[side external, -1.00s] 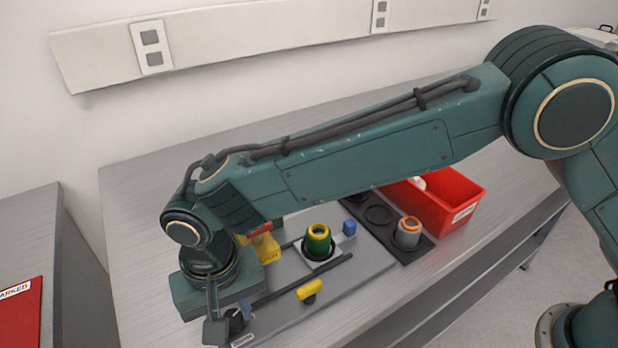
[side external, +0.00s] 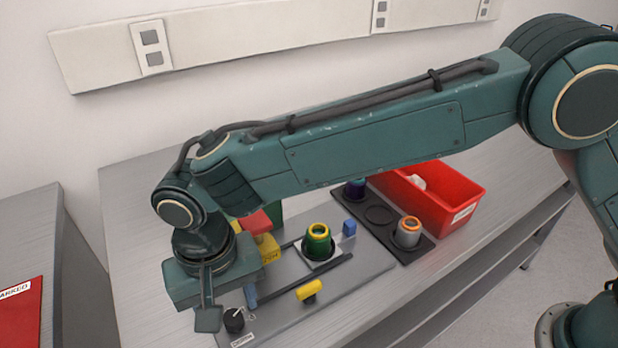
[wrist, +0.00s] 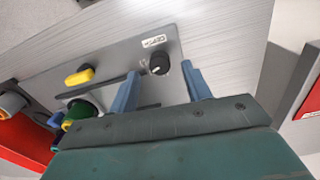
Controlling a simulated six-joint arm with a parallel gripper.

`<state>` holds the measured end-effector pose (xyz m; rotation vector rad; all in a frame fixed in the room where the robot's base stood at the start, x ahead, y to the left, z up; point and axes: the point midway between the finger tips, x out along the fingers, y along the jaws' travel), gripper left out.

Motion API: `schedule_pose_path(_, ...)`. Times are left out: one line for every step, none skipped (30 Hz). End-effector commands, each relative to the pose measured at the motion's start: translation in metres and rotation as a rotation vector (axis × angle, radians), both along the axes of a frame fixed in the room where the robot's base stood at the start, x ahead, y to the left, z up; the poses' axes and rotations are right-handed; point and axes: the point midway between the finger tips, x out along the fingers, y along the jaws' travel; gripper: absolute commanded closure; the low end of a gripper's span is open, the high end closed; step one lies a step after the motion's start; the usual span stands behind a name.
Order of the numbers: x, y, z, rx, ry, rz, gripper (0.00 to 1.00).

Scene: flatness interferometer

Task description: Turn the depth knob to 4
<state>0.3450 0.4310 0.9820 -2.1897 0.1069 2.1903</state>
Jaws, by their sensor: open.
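The depth knob (side external: 235,319) is a small black knob with a white pointer mark at the front left corner of the grey panel. In the wrist view the knob (wrist: 159,63) sits below the white depth label (wrist: 154,41). Scale numbers are too small to read. My gripper (wrist: 160,71) is open, and its two blue fingers appear either side of the knob in that view. In the side view my gripper (side external: 238,297) hangs above and behind the knob, apart from it, with one blue finger showing. Nothing is between the fingers.
On the panel (side external: 350,300) are a yellow handle (side external: 309,290), a dark slotted bar (side external: 305,280) and a green and yellow cylinder (side external: 318,243). Yellow and red blocks (side external: 266,248) stand behind my gripper. A black tray (side external: 415,254) and red bin (side external: 455,196) are right.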

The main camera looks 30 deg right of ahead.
Motion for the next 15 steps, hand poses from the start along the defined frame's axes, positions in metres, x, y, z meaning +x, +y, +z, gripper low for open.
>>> schedule_pose_path(0.0, 0.001, 0.008, 0.002, -0.002, 0.0, 0.51)
schedule_pose_path(0.0, 0.001, 0.013, 0.003, -0.002, 0.0, 0.51)
schedule_pose_path(0.0, 0.001, 0.019, 0.003, -0.002, 0.0, 0.51)
schedule_pose_path(0.0, 0.001, 0.024, 0.003, -0.002, 0.0, 0.51)
schedule_pose_path(0.0, 0.001, 0.03, 0.003, -0.002, 0.0, 0.51)
schedule_pose_path(0.0, 0.001, 0.037, 0.003, -0.002, 0.0, 0.51)
schedule_pose_path(0.001, 0.002, 0.042, 0.004, -0.003, 0.0, 0.51)
schedule_pose_path(0.0, 0.001, 0.047, 0.003, -0.002, 0.0, 0.51)
schedule_pose_path(0.0, 0.002, 0.054, 0.003, -0.002, 0.0, 0.51)
schedule_pose_path(0.0, 0.002, 0.059, 0.003, -0.002, 0.0, 0.51)
schedule_pose_path(0.0, 0.002, 0.065, 0.004, -0.003, 0.0, 0.51)
schedule_pose_path(0.0, 0.002, 0.071, 0.003, -0.002, 0.0, 0.51)
schedule_pose_path(0.001, 0.002, 0.076, 0.004, -0.003, 0.0, 0.51)
schedule_pose_path(0.0, 0.002, 0.08, 0.002, -0.002, 0.0, 0.51)
schedule_pose_path(0.0, 0.002, 0.086, 0.003, -0.002, 0.0, 0.51)
